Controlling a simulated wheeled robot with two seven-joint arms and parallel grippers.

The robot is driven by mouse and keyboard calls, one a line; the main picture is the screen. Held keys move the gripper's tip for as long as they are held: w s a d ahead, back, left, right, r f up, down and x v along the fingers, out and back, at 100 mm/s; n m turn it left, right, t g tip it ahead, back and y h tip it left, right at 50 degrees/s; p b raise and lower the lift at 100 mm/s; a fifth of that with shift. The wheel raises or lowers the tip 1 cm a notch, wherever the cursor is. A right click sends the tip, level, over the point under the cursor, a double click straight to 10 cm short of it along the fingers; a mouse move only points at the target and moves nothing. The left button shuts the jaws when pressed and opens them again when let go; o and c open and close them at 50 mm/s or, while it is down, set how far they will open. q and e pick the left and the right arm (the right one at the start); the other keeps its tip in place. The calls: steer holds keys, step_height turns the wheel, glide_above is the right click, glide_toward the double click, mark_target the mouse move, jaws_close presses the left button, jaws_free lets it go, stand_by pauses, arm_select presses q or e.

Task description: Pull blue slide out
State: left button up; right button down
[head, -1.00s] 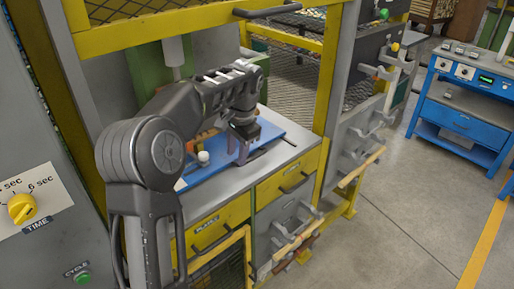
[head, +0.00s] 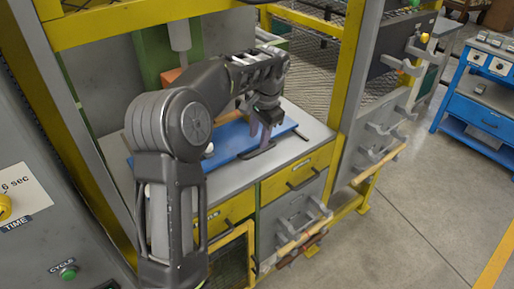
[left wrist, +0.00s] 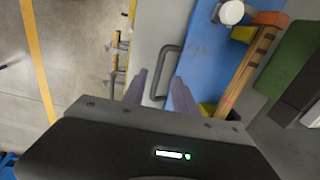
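The blue slide (head: 228,139) is a flat blue plate on the grey bench top, and it also shows in the left wrist view (left wrist: 204,45). A dark bar handle (left wrist: 167,70) is at its near edge. My left gripper (left wrist: 160,78) is open, with its two fingers apart on either side of the handle in the left wrist view. I cannot tell whether a finger touches it. In the head view my left gripper (head: 267,141) points down over the handle, and my arm hides part of the slide. My right gripper is not in view.
A light wooden piece (left wrist: 250,70), yellow blocks and a white round knob (left wrist: 231,12) are on or beside the slide. Yellow frame posts (head: 352,70) stand around the bench. Yellow drawers (head: 293,174) are below. The floor (head: 405,200) to the right is clear.

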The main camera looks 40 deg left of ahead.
mark_target(257, 153)
arm_select(q)
steer(key=f, duration=0.4)
steer(key=a+f, duration=0.1)
steer(key=f, duration=0.1)
steer(key=shift+w+p, duration=0.15)
steer(key=shift+p, duration=0.2)
steer(key=shift+c, duration=0.2)
jaws_close()
stand_by(0.9)
